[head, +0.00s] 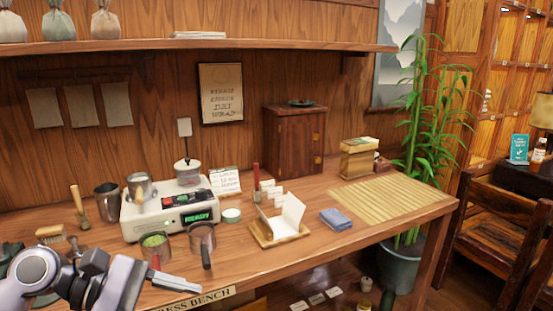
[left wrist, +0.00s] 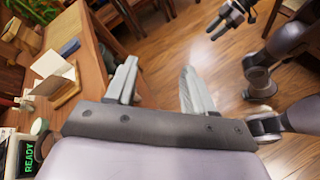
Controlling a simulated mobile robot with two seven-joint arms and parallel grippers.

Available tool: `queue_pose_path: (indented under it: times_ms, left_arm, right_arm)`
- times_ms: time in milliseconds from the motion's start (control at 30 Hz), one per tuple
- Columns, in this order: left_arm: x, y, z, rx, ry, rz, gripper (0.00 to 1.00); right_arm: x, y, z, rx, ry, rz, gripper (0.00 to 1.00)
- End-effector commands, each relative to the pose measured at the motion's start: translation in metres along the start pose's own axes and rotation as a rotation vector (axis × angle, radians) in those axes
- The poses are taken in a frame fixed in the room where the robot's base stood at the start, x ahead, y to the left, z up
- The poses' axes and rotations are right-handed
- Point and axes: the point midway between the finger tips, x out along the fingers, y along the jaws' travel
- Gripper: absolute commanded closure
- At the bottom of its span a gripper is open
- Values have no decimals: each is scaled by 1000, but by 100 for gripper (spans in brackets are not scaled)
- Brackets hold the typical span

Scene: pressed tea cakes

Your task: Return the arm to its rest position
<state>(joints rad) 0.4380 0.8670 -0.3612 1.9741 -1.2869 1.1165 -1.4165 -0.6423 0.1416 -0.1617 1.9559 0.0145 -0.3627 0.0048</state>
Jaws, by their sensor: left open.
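My left arm comes in at the lower left of the head view. Its gripper (head: 178,283) is in front of the bench's front edge, with its fingers pointing right. In the left wrist view the two fingers of this gripper (left wrist: 158,88) are spread apart with only floor between them. My other arm stands at the right of the left wrist view, and its dark gripper (left wrist: 228,20) is above the floor, too small to read. The right gripper is not in the head view.
On the wooden bench (head: 285,258) stand a white press machine (head: 140,222), metal cups (head: 107,202), a tray with folded white paper (head: 290,217), a blue cloth (head: 336,219) and a bamboo mat (head: 390,197). A potted plant (head: 398,265) and chair (head: 500,225) are at right. The floor is open.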

Motion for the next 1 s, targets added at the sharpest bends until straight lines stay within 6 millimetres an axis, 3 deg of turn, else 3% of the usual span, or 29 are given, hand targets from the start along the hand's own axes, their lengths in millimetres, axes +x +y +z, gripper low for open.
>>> queue_pose_path:
  times_ms: [33, 133, 267, 367, 467, 567, 633, 667, 800, 900, 1000]
  left_arm:
    - [13, -1, 12, -178, -128, 56, 47]
    - [26, 4, 26, -548, -360, 163, 47]
    - [28, 13, 20, -1072, -650, 287, 47]
    - [24, 12, -4, -1493, -867, 378, 47]
    - [22, -3, -43, -1923, -1084, 472, 47]
    - [23, -36, -87, -2351, -1307, 577, 47]
    - [28, -72, -117, -2641, -1470, 663, 47]
    - [30, -90, -128, 2599, 1451, -662, 47]
    - [44, -169, -160, 2109, 1220, -590, 47]
    - [53, -209, -168, 1886, 1123, -562, 47]
    - [58, -232, -170, 1761, 1071, -546, 47]
  right_arm:
    - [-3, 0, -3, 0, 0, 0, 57]
    - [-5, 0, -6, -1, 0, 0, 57]
    - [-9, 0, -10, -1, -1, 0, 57]
    - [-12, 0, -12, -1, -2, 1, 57]
    - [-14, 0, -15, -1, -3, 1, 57]
    - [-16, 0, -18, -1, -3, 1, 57]
    - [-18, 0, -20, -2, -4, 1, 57]
    - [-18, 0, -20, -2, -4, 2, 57]
    - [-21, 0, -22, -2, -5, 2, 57]
    - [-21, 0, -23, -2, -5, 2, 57]
    - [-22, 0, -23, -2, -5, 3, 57]
